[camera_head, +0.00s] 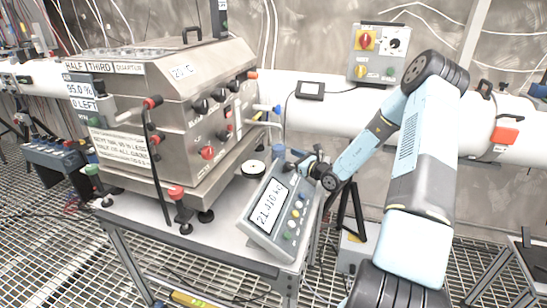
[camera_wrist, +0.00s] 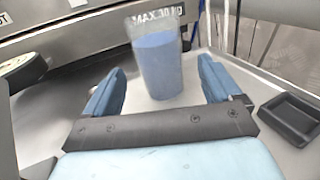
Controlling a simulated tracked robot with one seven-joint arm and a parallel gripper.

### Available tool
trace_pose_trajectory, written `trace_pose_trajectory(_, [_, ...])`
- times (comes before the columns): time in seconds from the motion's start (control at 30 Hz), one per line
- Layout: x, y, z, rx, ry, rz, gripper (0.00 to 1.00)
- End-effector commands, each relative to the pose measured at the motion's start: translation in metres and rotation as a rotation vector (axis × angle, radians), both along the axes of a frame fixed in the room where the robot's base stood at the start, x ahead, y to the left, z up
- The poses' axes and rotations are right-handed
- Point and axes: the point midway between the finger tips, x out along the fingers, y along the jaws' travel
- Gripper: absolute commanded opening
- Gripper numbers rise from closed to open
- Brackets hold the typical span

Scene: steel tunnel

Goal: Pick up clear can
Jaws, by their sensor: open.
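The clear can (camera_wrist: 158,68) stands upright on the pale tabletop in the wrist view, see-through with blue contents. White lettering shows across its upper part; I cannot tell whether it is on the can or behind it. My gripper (camera_wrist: 161,70) is open, with one blue finger to the left of the can and one to the right. The can is ahead of the palm, and I see no grip on it. In the head view my gripper (camera_head: 298,168) is behind the scale display, which hides part of it. The can is not clear there.
The tilted scale display (camera_head: 271,206) stands at the table's front right. A large steel machine (camera_head: 180,105) with knobs and levers fills the left of the table (camera_head: 150,222). A small black tray (camera_wrist: 290,118) lies right of my gripper in the wrist view.

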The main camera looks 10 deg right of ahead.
Motion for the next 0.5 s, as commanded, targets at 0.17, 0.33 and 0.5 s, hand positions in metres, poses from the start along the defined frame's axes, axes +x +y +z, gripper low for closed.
trace_pose_trajectory(0.17, [0.011,0.008,-0.001,0.003,0.004,-0.004,0.91])
trace_pose_trajectory(0.33, [0.021,0.014,0.001,0.003,0.002,-0.005,0.91])
trace_pose_trajectory(0.5, [0.034,0.023,0.005,0.002,0.002,-0.005,0.91])
